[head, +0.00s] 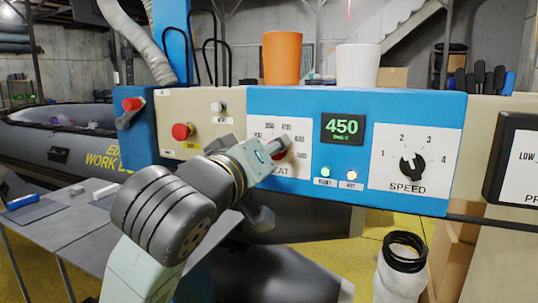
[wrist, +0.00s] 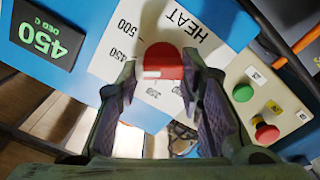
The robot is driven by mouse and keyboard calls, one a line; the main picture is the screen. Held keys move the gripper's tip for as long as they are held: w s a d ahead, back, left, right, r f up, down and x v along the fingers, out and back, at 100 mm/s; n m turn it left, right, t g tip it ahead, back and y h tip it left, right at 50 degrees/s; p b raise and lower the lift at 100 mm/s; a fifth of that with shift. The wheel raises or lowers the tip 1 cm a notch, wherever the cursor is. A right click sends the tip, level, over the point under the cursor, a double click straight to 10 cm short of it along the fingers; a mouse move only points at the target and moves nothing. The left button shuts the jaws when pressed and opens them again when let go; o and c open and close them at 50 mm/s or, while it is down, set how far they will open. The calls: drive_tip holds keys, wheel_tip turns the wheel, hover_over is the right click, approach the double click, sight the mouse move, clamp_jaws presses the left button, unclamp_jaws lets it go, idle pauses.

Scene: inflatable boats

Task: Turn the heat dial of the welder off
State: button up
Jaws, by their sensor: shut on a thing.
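The welder's front is a blue panel (head: 350,105) with a white heat scale plate (head: 300,172). My gripper (head: 275,150) is at the heat dial, and its fingers cover much of the dial and scale in the head view. In the wrist view the red heat dial (wrist: 163,60) sits between the two fingers of my gripper (wrist: 161,72), which are shut on its sides. A white pointer mark on the dial faces left, toward the 450 side. The green display (head: 342,127) reads 450. An "off" mark cannot be made out.
A black speed dial (head: 413,165) is right of the display. Red knobs (head: 182,131) are on the left panel. Orange (head: 282,58) and white (head: 357,66) cups stand on top. A grey boat (head: 60,140) and a table (head: 75,225) are at left.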

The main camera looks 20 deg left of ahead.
drive_tip(key=shift+f+n+b, duration=0.2)
drive_tip(key=shift+n+b, duration=3.6)
drive_tip(key=shift+n, duration=1.35)
drive_tip(key=shift+f+n+b, duration=0.25)
drive_tip(key=shift+n+b, duration=3.55)
drive_tip(key=shift+n, duration=1.4)
drive_tip(key=shift+f+n+b, duration=0.2)
drive_tip(key=shift+n+b, duration=3.6)
drive_tip(key=shift+n, duration=1.35)
drive_tip(key=o, duration=1.2)
drive_tip(key=shift+c, duration=0.2)
drive_tip(key=shift+s, duration=0.1)
